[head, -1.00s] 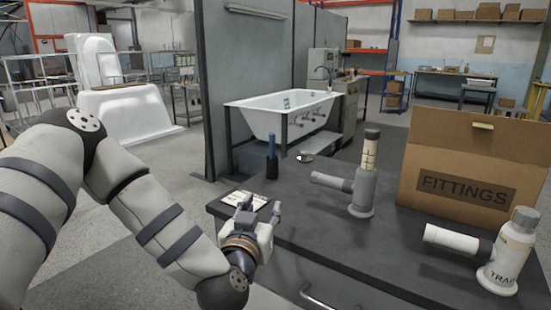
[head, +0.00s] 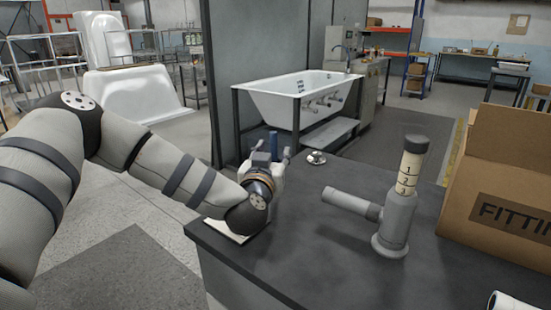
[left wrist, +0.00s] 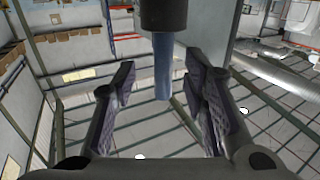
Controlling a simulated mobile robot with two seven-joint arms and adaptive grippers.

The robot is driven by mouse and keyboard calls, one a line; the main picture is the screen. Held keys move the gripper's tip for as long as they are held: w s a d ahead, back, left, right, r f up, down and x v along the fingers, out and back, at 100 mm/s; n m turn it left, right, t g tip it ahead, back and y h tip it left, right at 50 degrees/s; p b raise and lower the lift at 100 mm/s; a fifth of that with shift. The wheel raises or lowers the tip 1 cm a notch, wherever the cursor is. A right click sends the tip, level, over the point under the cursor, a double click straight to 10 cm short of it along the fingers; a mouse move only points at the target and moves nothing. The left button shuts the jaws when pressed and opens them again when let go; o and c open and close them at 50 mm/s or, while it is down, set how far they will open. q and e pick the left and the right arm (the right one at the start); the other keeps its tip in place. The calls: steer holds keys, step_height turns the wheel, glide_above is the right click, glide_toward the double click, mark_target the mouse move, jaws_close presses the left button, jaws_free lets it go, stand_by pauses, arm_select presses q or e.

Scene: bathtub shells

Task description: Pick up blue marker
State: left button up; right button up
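The blue marker (head: 273,143) stands upright near the far left corner of the dark bench, partly hidden behind my left gripper (head: 268,158). In the left wrist view the blue marker (left wrist: 162,70) shows between the two fingers, its blue part joined to a wider dark cylinder (left wrist: 163,16). I cannot tell whether that dark part is a holder or part of the marker. My left gripper (left wrist: 160,92) is open, with a gap between each finger and the marker. My right gripper is in no view.
A pale card (head: 226,230) lies under my left forearm at the bench edge. A grey pipe trap with a numbered neck (head: 397,210) and a FITTINGS box (head: 500,200) stand to the right. A small metal drain part (head: 316,157) lies behind.

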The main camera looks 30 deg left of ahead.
mark_target(273, 149)
arm_select(q)
steer(key=x, duration=0.3)
steer(key=shift+w+a+f, duration=0.2)
steer(key=shift+a, duration=0.1)
steer(key=shift+r, duration=0.15)
jaws_close()
